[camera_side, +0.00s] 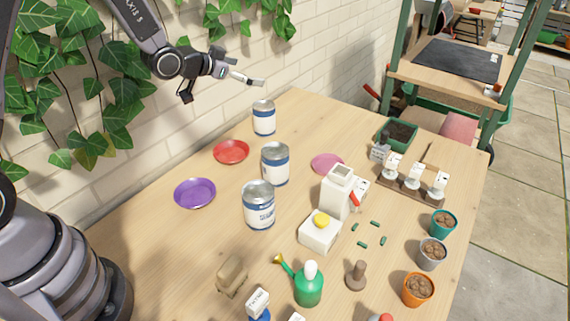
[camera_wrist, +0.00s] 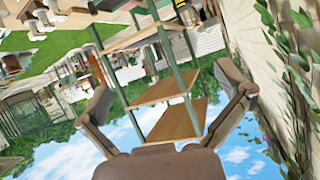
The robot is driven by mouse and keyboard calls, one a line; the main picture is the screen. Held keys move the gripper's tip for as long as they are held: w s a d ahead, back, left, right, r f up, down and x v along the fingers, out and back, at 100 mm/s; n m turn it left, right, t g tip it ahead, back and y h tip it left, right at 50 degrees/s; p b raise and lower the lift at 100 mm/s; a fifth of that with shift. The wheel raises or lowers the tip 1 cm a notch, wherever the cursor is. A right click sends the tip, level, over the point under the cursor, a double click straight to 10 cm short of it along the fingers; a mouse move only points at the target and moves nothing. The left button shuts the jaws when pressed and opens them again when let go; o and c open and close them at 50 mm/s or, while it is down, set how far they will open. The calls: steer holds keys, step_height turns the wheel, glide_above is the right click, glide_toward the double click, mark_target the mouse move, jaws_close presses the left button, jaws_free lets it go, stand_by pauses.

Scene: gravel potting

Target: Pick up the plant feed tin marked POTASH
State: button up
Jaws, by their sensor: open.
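Three white-and-blue labelled metal tins stand upright in a row on the wooden table in the side view: a far tin (camera_side: 264,119), a middle tin (camera_side: 275,164) and a near tin (camera_side: 258,206). Their label print is too small to read, so I cannot tell which is POTASH. My gripper (camera_side: 224,87) is raised near the brick wall, above and left of the far tin. In the wrist view my gripper (camera_wrist: 167,90) has its fingers spread wide with nothing between them. No tin shows in the wrist view.
Near the tins lie a red saucer (camera_side: 231,152), a purple saucer (camera_side: 195,193) and a pink saucer (camera_side: 326,163). A white bottle (camera_side: 337,193), a yellow-topped white block (camera_side: 319,235) and a green watering can (camera_side: 308,288) stand nearby. Small pots line the right edge.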

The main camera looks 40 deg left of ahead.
step_height(320, 180, down, 8)
steer(key=w+d+t+h, duration=0.1)
steer(key=w+d+h, duration=0.1)
steer(key=t+h, duration=0.2)
glide_above(263, 155)
steer(key=f, duration=0.7)
steer(key=shift+w+d, duration=0.1)
steer(key=shift+w, duration=0.1)
step_height(263, 155, down, 6)
steer(key=shift+w+d+f+m, duration=0.15)
steer(key=shift+w+d, duration=0.1)
steer(key=shift+w, duration=0.3)
steer(key=shift+w+d+m, duration=0.15)
steer(key=shift+w+d, duration=0.05)
steer(key=shift+w, duration=0.3)
steer(key=shift+w+d, duration=0.15)
steer(key=shift+w, duration=0.25)
steer(key=c, duration=1.2)
